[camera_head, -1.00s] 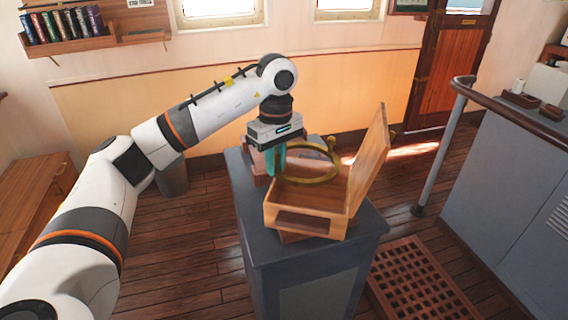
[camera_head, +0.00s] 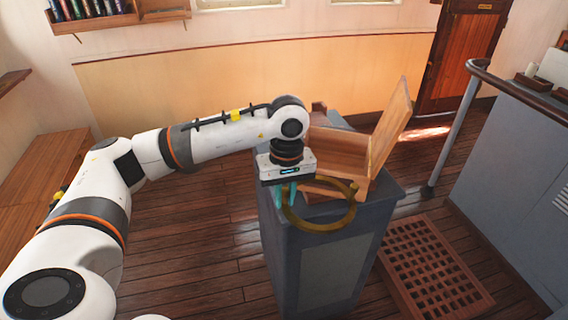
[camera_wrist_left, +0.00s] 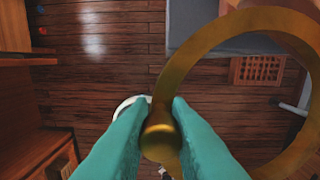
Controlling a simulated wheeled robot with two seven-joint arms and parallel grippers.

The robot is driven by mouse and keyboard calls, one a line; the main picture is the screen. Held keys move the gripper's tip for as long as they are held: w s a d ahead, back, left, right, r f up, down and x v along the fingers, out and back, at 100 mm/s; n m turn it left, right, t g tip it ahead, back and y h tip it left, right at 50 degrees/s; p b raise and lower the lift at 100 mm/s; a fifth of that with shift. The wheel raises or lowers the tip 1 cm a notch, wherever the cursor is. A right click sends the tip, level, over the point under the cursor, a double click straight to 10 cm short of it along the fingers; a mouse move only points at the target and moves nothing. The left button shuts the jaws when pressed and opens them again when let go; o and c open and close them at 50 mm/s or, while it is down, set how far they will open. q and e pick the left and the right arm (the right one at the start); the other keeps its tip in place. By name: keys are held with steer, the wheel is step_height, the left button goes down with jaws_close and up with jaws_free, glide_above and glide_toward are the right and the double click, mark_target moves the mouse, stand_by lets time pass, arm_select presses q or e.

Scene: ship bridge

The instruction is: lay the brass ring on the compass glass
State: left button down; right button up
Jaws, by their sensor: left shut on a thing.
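The brass ring (camera_head: 318,228) is a broad flat band with small knobs on its rim. My left gripper (camera_head: 287,195), with teal fingers, is shut on the ring at its left side. The ring hangs in front of the open wooden box (camera_head: 342,144), over the near end of the grey pedestal (camera_head: 328,262). In the left wrist view, the ring (camera_wrist_left: 182,68) reaches right from between the fingers, with a knob close to the camera. I cannot make out a compass glass in any view. My right gripper is not in view.
The box's lid (camera_head: 391,124) stands up and leans right. A wooden grating (camera_head: 432,268) lies on the floor right of the pedestal. A grey console (camera_head: 515,130) with a handrail (camera_head: 510,87) stands at the right. The plank floor left of the pedestal is clear.

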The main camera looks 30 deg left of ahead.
arm_select(q)
steer(key=s+d+f+m, duration=0.4)
steer(key=s+f, duration=0.3)
steer(key=f, duration=0.2)
steer(key=s+d+f+m, duration=0.5)
steer(key=s+f+m, duration=0.1)
steer(key=f, duration=0.3)
steer(key=shift+s+d+f, duration=0.25)
steer(key=shift+s+f, duration=0.1)
steer(key=shift+f, duration=0.05)
